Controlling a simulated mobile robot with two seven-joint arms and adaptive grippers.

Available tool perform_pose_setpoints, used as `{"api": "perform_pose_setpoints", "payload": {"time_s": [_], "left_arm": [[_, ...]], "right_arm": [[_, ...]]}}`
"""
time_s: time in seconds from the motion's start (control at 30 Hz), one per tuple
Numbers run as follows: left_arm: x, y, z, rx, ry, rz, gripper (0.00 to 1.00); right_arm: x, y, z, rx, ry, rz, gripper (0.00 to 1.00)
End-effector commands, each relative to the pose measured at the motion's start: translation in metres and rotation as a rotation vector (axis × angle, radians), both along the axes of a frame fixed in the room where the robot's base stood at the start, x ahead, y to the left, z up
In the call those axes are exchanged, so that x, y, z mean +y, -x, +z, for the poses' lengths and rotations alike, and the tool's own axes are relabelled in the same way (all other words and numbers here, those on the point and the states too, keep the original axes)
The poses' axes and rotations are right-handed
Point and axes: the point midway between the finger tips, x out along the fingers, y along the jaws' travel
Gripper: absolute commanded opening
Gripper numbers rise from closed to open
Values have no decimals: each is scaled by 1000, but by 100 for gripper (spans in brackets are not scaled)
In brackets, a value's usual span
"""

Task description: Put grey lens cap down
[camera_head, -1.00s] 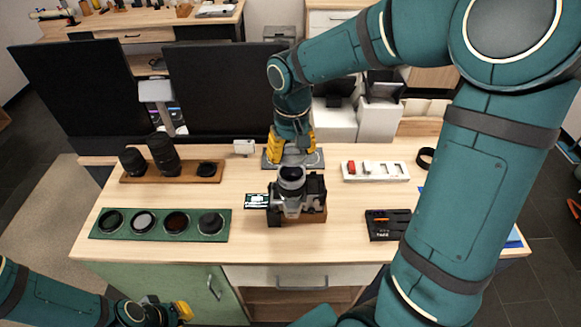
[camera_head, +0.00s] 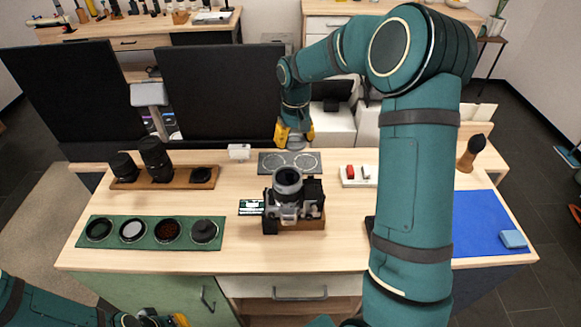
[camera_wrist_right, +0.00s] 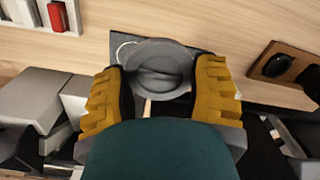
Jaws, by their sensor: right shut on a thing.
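My right gripper (camera_head: 295,140) is shut on the grey lens cap (camera_wrist_right: 160,66), a round flat disc between the yellow fingers in the right wrist view. In the head view the gripper hangs at the back of the table, just behind a grey mat (camera_head: 290,168) with two circle outlines. The cap looks raised above the mat; the exact gap is unclear. In the right wrist view the cap hides much of the mat. My left gripper (camera_head: 180,320) is partly in view at the bottom left; its fingertips are cut off.
A camera on a wooden block (camera_head: 290,200) stands in front of the mat. A white box (camera_head: 239,152) is left of the mat, and a white tray (camera_head: 349,182) is right. A wooden lens board (camera_head: 205,185) and green filter tray (camera_head: 150,242) are further left. A blue mat (camera_head: 480,235) lies right.

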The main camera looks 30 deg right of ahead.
Motion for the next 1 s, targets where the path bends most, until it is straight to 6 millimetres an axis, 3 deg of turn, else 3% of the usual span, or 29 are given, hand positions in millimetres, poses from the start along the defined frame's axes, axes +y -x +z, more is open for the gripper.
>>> {"api": "perform_pose_setpoints", "payload": {"time_s": [0.03,0.1,0.3,0.6,0.83,1.0], "left_arm": [[0,0,-8,1,0,0,0],[0,0,-12,1,0,0,0],[0,1,-17,2,0,-2,0],[0,3,-24,7,2,-5,0],[-1,3,-28,7,2,-6,0],[0,2,-33,4,1,-5,0]], "right_arm": [[-10,-10,-16,0,2,-3,21],[-21,-19,-28,0,5,-2,21],[-37,-33,-47,0,9,4,21],[-39,-33,-89,1,10,5,21],[-39,-33,-110,1,10,4,21],[-38,-33,-138,1,9,4,21]]}}
